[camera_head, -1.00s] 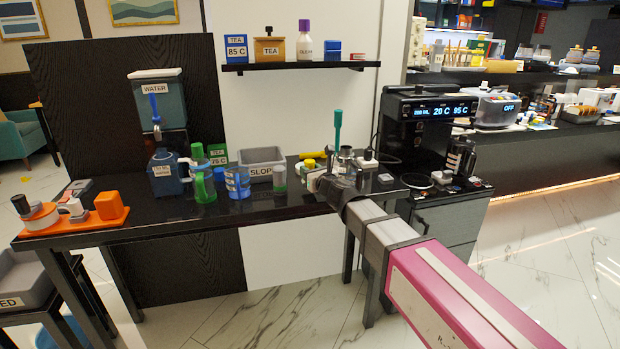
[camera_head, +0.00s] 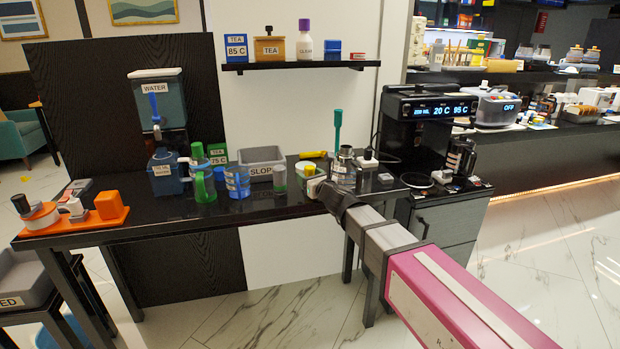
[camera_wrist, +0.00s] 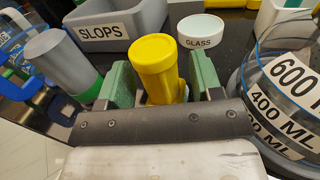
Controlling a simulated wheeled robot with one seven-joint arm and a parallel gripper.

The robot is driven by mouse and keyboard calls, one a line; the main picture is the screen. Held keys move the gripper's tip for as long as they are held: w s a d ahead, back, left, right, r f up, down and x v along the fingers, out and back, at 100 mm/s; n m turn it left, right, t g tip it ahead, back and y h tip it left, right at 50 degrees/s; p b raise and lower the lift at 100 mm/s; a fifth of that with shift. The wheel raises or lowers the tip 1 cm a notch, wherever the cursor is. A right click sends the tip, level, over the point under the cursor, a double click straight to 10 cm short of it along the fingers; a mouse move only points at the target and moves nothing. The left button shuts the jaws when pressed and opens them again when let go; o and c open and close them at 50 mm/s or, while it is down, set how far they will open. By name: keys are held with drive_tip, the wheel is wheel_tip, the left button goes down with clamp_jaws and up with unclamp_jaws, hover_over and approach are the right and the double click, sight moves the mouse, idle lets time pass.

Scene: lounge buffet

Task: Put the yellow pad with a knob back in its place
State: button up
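A yellow cylindrical knob (camera_wrist: 159,75) stands between the two green fingers of my gripper (camera_wrist: 162,82) in the wrist view. The fingers flank it closely; whether both touch it I cannot tell. The gripper body hides its lower end, so I cannot see a pad under it. In the head view a small yellow top (camera_head: 308,163) shows by the end of my arm, above the right part of the black table. My gripper is small there and partly hidden by my arm. The place where the pad belongs is not clear from these frames.
A grey SLOPS bin (camera_wrist: 117,24), a white GLASS cup (camera_wrist: 201,30) and a grey-green cylinder (camera_wrist: 62,62) stand close around. A large clear measuring jug (camera_wrist: 285,90) is close on the right. The coffee machine (camera_head: 430,140) stands at the table's right end.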

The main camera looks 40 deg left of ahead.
drive_tip(key=v, duration=1.2)
drive_tip(key=shift+s+r, duration=0.1)
drive_tip(key=shift+r, duration=0.05)
